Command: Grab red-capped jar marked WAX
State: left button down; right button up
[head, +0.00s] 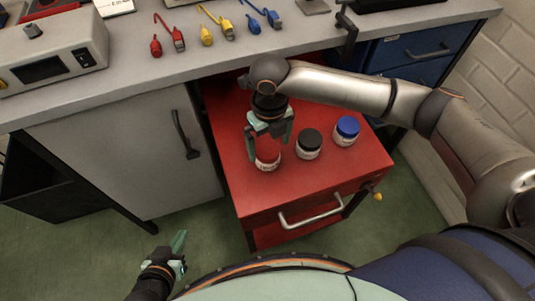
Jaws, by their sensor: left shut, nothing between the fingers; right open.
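A small jar (267,160) with a white label stands on top of the red cabinet (242,191), the leftmost in a row of jars. Red shows on it above the label, but my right gripper hides most of its cap. Its lettering is too small to read. My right gripper (270,146) points down over this jar, open, with its fingers around the upper part; I cannot tell whether they touch it. My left gripper (178,250) is shut and empty, low over the green floor at the lower left.
A black-capped jar (308,144) and a blue-capped jar (345,131) stand to the right on the red cabinet. The grey workbench (130,82) runs behind, with red, yellow and blue clipped cables on it. The cabinet top's front left is clear.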

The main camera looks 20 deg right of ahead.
aim_at(269, 150)
notch_tip(269, 150, down, 5)
jog(key=shift+r+b, duration=0.15)
jog(key=shift+b, duration=0.4)
jog(key=c, duration=1.3)
jog(key=shift+w+r, duration=0.1)
jog(key=shift+r, duration=0.1)
